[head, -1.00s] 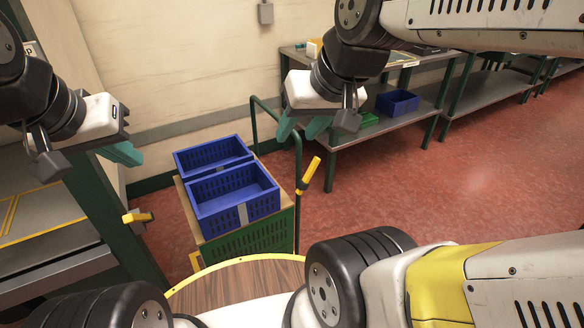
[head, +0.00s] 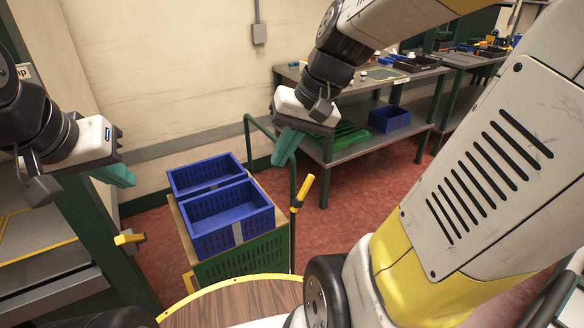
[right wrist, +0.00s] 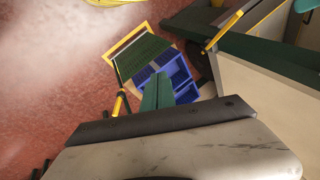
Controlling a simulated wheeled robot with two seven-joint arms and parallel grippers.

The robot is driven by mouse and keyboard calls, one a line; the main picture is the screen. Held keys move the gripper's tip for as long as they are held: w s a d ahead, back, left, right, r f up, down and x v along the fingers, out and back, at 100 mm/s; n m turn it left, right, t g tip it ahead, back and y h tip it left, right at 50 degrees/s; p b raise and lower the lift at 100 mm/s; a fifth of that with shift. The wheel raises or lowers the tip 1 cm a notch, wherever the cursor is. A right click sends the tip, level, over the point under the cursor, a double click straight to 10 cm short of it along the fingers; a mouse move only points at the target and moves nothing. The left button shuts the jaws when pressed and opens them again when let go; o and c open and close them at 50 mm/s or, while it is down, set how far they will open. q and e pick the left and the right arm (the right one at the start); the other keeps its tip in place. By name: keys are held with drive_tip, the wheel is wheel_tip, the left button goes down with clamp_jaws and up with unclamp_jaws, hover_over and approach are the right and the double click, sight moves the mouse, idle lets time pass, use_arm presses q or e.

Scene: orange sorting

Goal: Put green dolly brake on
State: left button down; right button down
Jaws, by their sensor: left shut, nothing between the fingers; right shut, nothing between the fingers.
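The green dolly (head: 238,258) stands ahead, with a green slatted side, a tube handle at the back and two blue crates on top. A yellow-gripped lever (head: 303,190) on a dark post rises upright at its right side. My right gripper (head: 286,148) is shut and empty, above the dolly's right side and a little above and left of the lever tip, apart from it. The right wrist view shows its teal fingers (right wrist: 157,91) together, with a yellow lever (right wrist: 118,103) beside them. My left gripper (head: 117,176) is shut and empty at the left.
A second yellow handle (head: 130,238) shows left of the dolly, by a green post and grey bench (head: 55,285). A round wooden top with yellow rim (head: 235,302) is in front. Shelved tables (head: 360,145) stand behind right. Red floor is free right of the dolly.

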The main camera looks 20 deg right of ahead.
sight(302, 194)
drive_tip(key=w+d+f+m+t+y, duration=0.1)
drive_tip(key=w+d+f+m+y, duration=0.35)
drive_tip(key=w+f, duration=0.4)
drive_tip(key=w+d+f+m+t+y, duration=0.1)
drive_tip(key=w+d+f+m+y, duration=0.2)
drive_tip(key=w+d+f+y, duration=0.35)
drive_tip(key=w+d+f+m+t+h, duration=0.1)
drive_tip(key=d+f+m+t+h, duration=0.2)
drive_tip(key=d+f+m+t, duration=0.2)
drive_tip(key=w+d+f+m+t+h, duration=0.2)
drive_tip(key=d+f+m+t, duration=0.3)
drive_tip(key=d+f, duration=0.6)
wheel_tip(302, 194, down, 6)
drive_tip(key=shift+d+f+t+h, duration=0.15)
drive_tip(key=shift+d+t+h, duration=0.15)
drive_tip(key=shift+t+h, duration=0.65)
drive_tip(key=shift+t+y, duration=0.25)
drive_tip(key=w+a+r, duration=0.3)
drive_tip(key=w+a, duration=0.5)
drive_tip(key=shift+r, duration=0.15)
